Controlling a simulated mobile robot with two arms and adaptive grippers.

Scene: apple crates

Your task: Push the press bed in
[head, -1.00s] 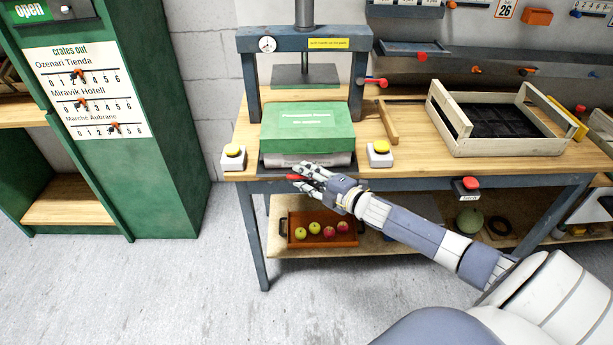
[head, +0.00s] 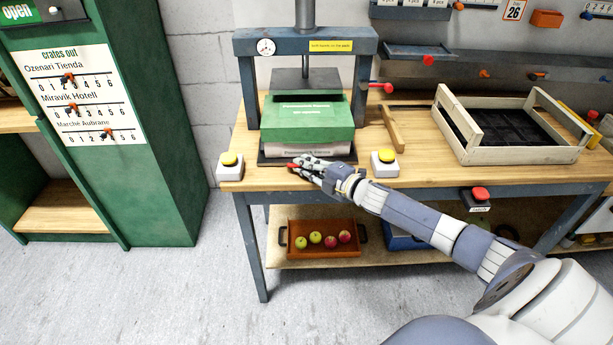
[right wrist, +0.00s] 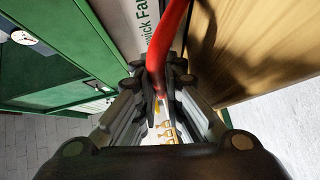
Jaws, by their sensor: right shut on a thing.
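The press bed (head: 268,159) is a dark low plate on the bench under the blue-grey press frame (head: 247,93). My right gripper (head: 297,167) is at the bed's front edge, shut on the red handle (right wrist: 175,30), which also shows as a small red tip in the head view (head: 291,166). My left gripper is not in view.
A wooden crate (head: 478,153) sits on the bench to the right. A red button (head: 480,194) is on the bench front. A tray of apples (head: 322,246) sits on the shelf below.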

